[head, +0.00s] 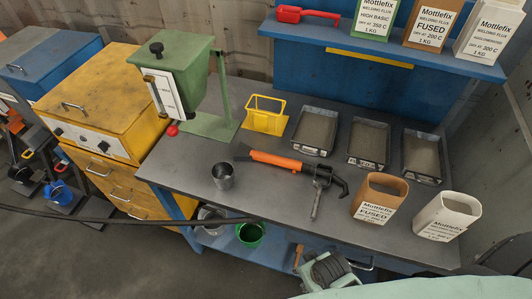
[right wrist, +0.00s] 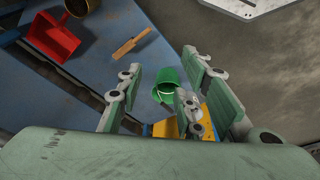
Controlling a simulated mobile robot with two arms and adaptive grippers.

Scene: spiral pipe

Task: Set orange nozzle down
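The orange nozzle (head: 278,160), an orange tube with a black and grey handle end, lies on the dark grey workbench (head: 195,184). Nothing is holding it. My right gripper (head: 326,268) is at the bottom of the head view, in front of the bench edge and apart from the nozzle. In the right wrist view its fingers (right wrist: 163,78) are spread with nothing gripped. A green bucket (right wrist: 168,84) shows beyond them. The nozzle is not visible there. My left gripper is not in view.
A white container (head: 447,216) stands at the bench's right end. Several grey trays (head: 315,131), a yellow basket (head: 266,114) and a green hopper (head: 180,75) line the back. A red scoop (right wrist: 53,38) and brush (right wrist: 128,47) lie on the blue surface below.

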